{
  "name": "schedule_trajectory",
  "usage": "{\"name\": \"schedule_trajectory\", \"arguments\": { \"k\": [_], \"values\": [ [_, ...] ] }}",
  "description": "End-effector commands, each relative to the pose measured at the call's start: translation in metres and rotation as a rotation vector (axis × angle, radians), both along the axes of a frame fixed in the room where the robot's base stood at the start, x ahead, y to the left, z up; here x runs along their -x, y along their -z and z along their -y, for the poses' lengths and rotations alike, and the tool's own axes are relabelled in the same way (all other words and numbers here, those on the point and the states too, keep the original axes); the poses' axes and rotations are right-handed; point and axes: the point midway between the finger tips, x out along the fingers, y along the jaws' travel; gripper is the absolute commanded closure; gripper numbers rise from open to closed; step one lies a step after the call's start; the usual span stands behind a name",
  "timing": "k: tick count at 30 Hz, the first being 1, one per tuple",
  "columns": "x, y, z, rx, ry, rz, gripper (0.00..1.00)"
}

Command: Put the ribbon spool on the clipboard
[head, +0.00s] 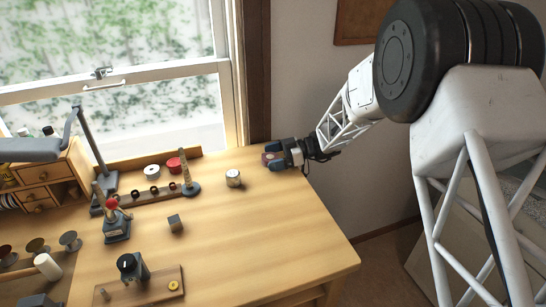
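A red round thing (175,164) and a white round thing (152,171) sit at the back of the table, left of my gripper. I cannot make out a clipboard in this view.
A small tin (233,178) stands left of my gripper. A post on a round base (190,187), a grey cube (175,222) and a wooden board with a dark knob (155,288) lie further left. The right front of the table (280,235) is clear.

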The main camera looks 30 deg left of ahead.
Motion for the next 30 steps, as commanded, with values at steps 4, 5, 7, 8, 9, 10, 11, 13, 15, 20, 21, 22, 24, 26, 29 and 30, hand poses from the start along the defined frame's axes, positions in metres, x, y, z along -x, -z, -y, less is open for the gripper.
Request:
{"name": "schedule_trajectory", "arguments": {
  "k": [4,5,7,8,9,10,11,13,15,20,21,22,24,26,29,30],
  "values": [
    [0.000,0.000,0.000,0.000,0.000,0.000,0.10],
    [0.000,0.000,0.000,0.000,0.000,0.000,0.10],
    [0.000,0.000,0.000,0.000,0.000,0.000,0.10],
    [0.000,0.000,0.000,0.000,0.000,0.000,0.10],
    [0.000,0.000,0.000,0.000,0.000,0.000,0.10],
    [0.000,0.000,0.000,0.000,0.000,0.000,0.10],
    [0.000,0.000,0.000,0.000,0.000,0.000,0.10],
    [0.000,0.000,0.000,0.000,0.000,0.000,0.10],
    [-0.003,-0.001,0.004,0.000,0.001,0.000,0.10],
    [-0.012,-0.005,0.018,-0.001,0.002,0.000,0.10],
    [-0.015,-0.006,0.022,-0.001,0.002,0.000,0.10],
    [-0.017,-0.007,0.026,0.000,0.002,0.000,0.10],
    [-0.022,-0.009,0.034,0.000,0.002,0.000,0.10],
    [-0.026,-0.012,0.040,0.000,0.001,0.000,0.10],
    [-0.033,-0.014,0.050,-0.001,0.002,0.000,0.10],
    [-0.035,-0.015,0.053,0.000,0.002,0.000,0.10]
  ]
}}
